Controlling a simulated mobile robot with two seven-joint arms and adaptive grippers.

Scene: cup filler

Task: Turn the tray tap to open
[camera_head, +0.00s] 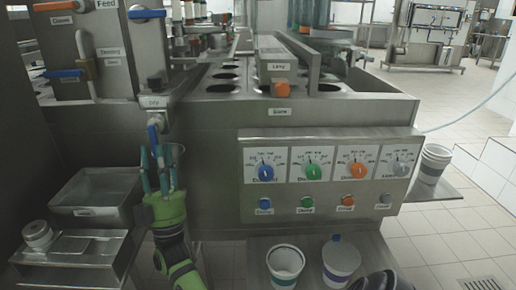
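The tap (153,134) has a blue handle that points down, on the front of the metal machine below a small label (153,101) that is hard to read. I cannot tell whether a fingertip touches the handle. A metal tray (85,212) sits left of the gripper.
A control panel (330,205) with several knobs and buttons is right of the gripper. Another blue handle (147,14) is up left. A white cup (432,163) stands at the right.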

